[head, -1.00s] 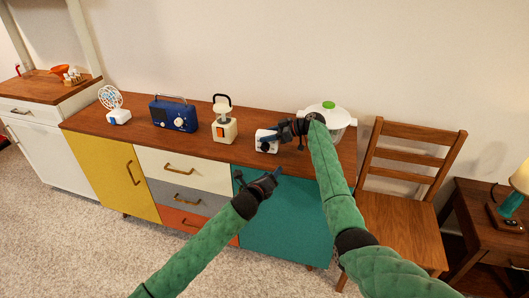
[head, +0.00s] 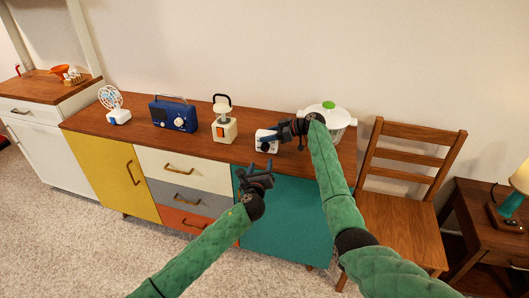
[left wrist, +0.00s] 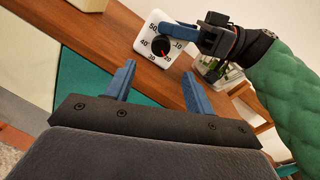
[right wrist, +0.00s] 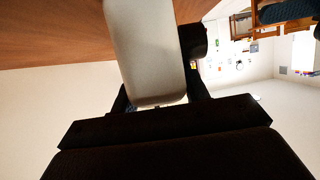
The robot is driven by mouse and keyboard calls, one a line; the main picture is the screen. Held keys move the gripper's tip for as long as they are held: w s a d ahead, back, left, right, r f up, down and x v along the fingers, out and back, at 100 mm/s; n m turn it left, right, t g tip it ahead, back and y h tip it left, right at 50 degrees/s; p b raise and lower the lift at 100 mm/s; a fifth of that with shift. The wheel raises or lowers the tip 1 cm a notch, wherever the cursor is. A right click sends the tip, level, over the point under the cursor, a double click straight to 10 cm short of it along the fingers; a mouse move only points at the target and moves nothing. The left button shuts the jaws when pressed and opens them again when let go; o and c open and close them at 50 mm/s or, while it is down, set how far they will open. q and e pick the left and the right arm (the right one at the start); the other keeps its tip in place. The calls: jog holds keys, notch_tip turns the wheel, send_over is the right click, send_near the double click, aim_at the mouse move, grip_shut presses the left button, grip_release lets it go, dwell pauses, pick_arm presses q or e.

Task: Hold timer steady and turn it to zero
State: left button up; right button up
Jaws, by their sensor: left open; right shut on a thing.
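The timer (head: 267,141) is a small white box with a dark knob, standing on the sideboard's top near its right part. In the left wrist view its dial face (left wrist: 153,40) shows printed numbers around a black knob (left wrist: 162,46) with a red mark. My right gripper (head: 291,133) is shut on the timer; in the right wrist view the timer's white body (right wrist: 145,50) sits between its fingers. My left gripper (head: 261,168) is open and empty, in front of the sideboard and lower than the timer; its blue fingers (left wrist: 158,85) point toward the dial, apart from it.
On the sideboard top (head: 185,142) stand a fan (head: 113,104), a blue radio (head: 173,114), a lantern (head: 224,122) and, behind my right gripper, a white pot-like appliance with a green knob (head: 329,105). A wooden chair (head: 411,180) is at the right.

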aim_at(265, 149)
pick_arm(q)
jog(key=w, duration=0.3)
jog(key=w+d, duration=0.1)
jog(key=w, duration=0.5)
jog(key=shift+w+d, duration=0.1)
jog(key=shift+d, duration=0.2)
jog(key=shift+c, duration=0.4)
